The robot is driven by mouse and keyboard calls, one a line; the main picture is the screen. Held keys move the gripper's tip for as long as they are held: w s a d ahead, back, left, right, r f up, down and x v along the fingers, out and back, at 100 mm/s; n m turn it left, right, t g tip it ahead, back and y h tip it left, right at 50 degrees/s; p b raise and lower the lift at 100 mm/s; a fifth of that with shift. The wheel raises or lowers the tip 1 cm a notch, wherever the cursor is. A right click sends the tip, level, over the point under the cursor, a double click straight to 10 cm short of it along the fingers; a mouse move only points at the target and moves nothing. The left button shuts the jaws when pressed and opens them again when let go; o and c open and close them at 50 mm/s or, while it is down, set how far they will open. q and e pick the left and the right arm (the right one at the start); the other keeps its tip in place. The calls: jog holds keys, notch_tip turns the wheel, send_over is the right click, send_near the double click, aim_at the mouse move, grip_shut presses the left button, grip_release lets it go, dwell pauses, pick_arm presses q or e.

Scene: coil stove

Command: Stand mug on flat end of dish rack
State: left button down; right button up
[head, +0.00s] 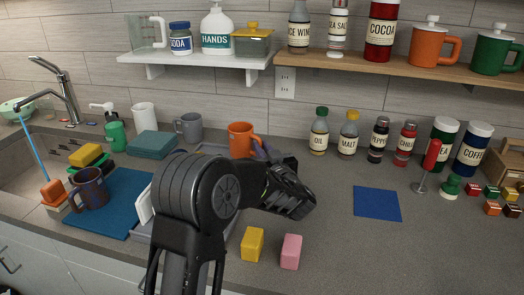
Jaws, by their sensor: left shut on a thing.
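An orange mug (240,139) is upright at the far end of the dish rack, its handle to the right. My left gripper (270,158) is beside the handle and shut on the mug; the fingertips are mostly hidden behind my wrist. The dish rack (207,149) is grey-blue and largely covered by my arm; its far edge shows left of the mug. A white plate (145,205) stands at its left side. I cannot tell whether the mug's base touches the rack. My right gripper is out of view.
A dark mug (91,190) stands on a blue mat (128,205) at left, a grey mug (189,127) behind. Bottles and jars (318,132) line the wall at right.

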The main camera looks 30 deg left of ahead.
pick_arm(q)
jog(key=shift+f, duration=0.25)
jog(key=shift+f+b, duration=0.4)
jog(key=shift+f, duration=0.2)
jog(key=c, duration=1.4)
grip_release()
jog(key=shift+f, duration=0.15)
jog(key=shift+c, duration=0.2)
